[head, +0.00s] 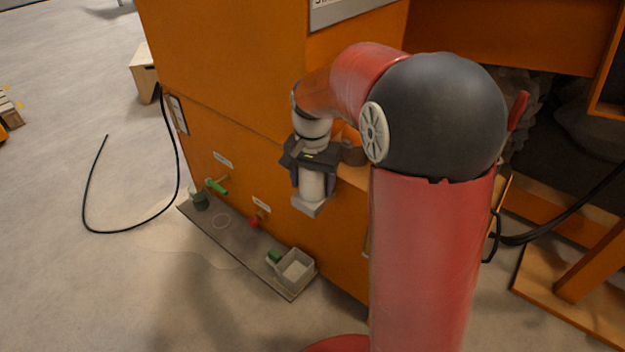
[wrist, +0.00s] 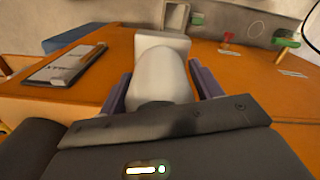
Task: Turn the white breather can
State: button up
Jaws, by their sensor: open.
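The white breather can (head: 312,184) is a pale cylinder on a squarish pale block, beside the orange machine's side wall. In the wrist view the can (wrist: 163,76) lies between my two purple-grey fingers, with the block beyond it. My gripper (head: 314,190) is open around the can, one finger on each side. In the wrist view my gripper (wrist: 162,85) shows a narrow gap at the left finger; contact on the right is hard to tell. The gripper's dark body hides the near end of the can.
The orange machine (head: 235,125) fills the middle. Low on its wall are a green-handled valve (head: 217,186) and a red valve (head: 256,221). Below, a grey floor tray (head: 233,243) holds an open pale box (head: 297,268). A black hose (head: 86,192) loops on open floor at left.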

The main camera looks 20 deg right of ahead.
notch_tip(320, 180, up, 7)
jog(key=shift+r+p, duration=0.2)
jog(key=shift+p, duration=0.15)
jog(key=shift+r, duration=0.2)
jog(key=shift+s+r, duration=0.1)
jog(key=shift+s, duration=0.1)
jog(key=s+r+n+t, duration=0.1)
jog(key=s+n+t, duration=0.4)
jog(key=s, duration=1.6)
jog(key=shift+s+r+n+t, duration=0.15)
jog(key=shift+s+n+t, duration=0.15)
jog(key=shift+n, duration=0.6)
jog(key=shift+d, duration=0.1)
